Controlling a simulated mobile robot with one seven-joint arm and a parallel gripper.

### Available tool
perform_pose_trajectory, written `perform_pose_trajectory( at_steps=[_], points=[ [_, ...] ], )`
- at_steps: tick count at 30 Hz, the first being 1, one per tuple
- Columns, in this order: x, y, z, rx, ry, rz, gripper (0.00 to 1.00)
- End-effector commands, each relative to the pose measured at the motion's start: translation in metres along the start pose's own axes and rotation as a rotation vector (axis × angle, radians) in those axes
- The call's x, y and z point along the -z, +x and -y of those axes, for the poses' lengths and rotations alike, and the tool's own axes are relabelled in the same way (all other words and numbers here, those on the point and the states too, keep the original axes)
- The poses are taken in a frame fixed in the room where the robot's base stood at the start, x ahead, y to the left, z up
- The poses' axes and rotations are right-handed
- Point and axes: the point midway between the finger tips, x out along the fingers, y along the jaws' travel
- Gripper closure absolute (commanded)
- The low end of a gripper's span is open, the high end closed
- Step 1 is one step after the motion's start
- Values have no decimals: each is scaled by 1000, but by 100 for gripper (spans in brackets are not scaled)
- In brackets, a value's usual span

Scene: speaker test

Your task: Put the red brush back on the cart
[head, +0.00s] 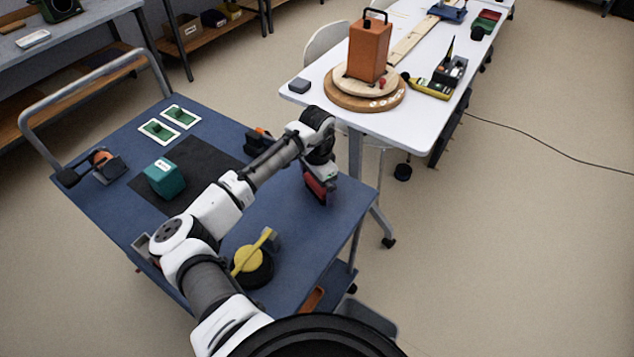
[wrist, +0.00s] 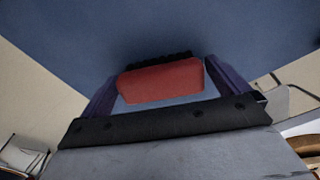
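The red brush (wrist: 162,82), with dark bristles along its far side, lies between the two purple fingers of my gripper (wrist: 162,80) in the wrist view. The fingertips meet both of its ends, so my gripper looks shut on it. In the head view, my gripper (head: 319,190) points down over the right corner of the blue cart (head: 310,232), and part of the red brush (head: 314,182) shows at the fingers. The cart top is directly behind the brush in the wrist view. I cannot tell whether the bristles touch the cart.
The cart also carries a teal box (head: 165,178) on a black mat (head: 200,160), green cards (head: 180,116), a yellow-and-black tool (head: 252,262) and an orange-and-grey item (head: 106,165). A white table (head: 425,112) with an orange box (head: 369,52) stands close behind the cart's right side.

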Motion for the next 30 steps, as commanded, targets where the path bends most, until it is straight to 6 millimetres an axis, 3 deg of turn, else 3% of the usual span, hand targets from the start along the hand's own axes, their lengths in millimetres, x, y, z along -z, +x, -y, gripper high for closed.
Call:
perform_pose_trajectory(
  at_steps=[9,21,30],
  points=[
    [1,-10,0,1,1,-2,0],
    [1,-91,0,2,1,-2,0],
    [0,-122,0,0,0,0,0]
  ],
)
